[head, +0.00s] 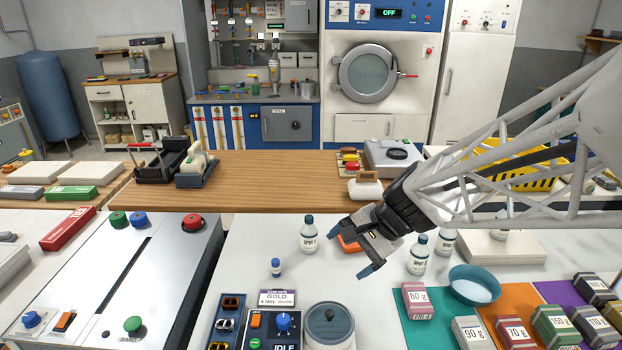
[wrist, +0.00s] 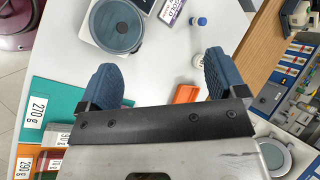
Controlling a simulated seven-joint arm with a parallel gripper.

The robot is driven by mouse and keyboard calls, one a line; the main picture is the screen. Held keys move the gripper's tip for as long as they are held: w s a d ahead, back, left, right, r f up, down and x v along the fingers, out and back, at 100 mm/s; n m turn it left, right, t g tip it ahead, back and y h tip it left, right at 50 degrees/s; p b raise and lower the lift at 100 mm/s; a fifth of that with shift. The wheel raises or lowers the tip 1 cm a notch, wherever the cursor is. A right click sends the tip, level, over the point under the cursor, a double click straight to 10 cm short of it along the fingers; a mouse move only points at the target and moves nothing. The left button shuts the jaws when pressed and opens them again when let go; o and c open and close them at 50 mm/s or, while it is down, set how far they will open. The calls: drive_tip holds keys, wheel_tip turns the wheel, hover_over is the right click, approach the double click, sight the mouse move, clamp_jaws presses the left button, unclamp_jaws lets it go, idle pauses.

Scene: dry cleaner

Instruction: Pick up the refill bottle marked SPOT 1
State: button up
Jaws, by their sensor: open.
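A white bottle with a dark teal cap (head: 309,235) stands upright on the white table, left of my gripper. Its label reads SPOT, but the character after it is too small to be sure of. Two similar bottles, a nearer one (head: 418,256) and one behind it (head: 446,242), stand right of the gripper; their marks are also unclear. My gripper (head: 357,247) is open and empty above the table. In the wrist view its blue fingers (wrist: 160,82) are spread apart. A round pale shape (wrist: 199,61) beyond them may be the left bottle.
An orange block (head: 348,243) lies below the gripper. A teal bowl (head: 472,279) and several weight boxes (head: 417,300) stand at right.

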drive_tip(key=w+a+f+m+t+y, duration=0.1)
drive_tip(key=w+a+f+m+y, duration=0.2)
drive_tip(key=w, duration=0.5)
drive_tip(key=w+a+f+m+t+y, duration=0.1)
drive_tip(key=w+f+m, duration=0.35)
drive_tip(key=w, duration=0.25)
drive_tip(key=m+t, duration=0.5)
drive_tip(key=m, duration=0.6)
approach(315, 231)
drive_tip(key=shift+n+h, duration=0.25)
drive_tip(key=shift+h, duration=0.15)
drive_tip(key=x, duration=0.5)
drive_tip(key=shift+a+r, duration=0.15)
drive_tip(key=shift+r, duration=0.15)
drive_tip(key=shift+a, duration=0.15)
drive_tip(key=shift+x, duration=1.15)
drive_tip(key=shift+a, duration=0.1)
drive_tip(key=shift+x, duration=2.5)
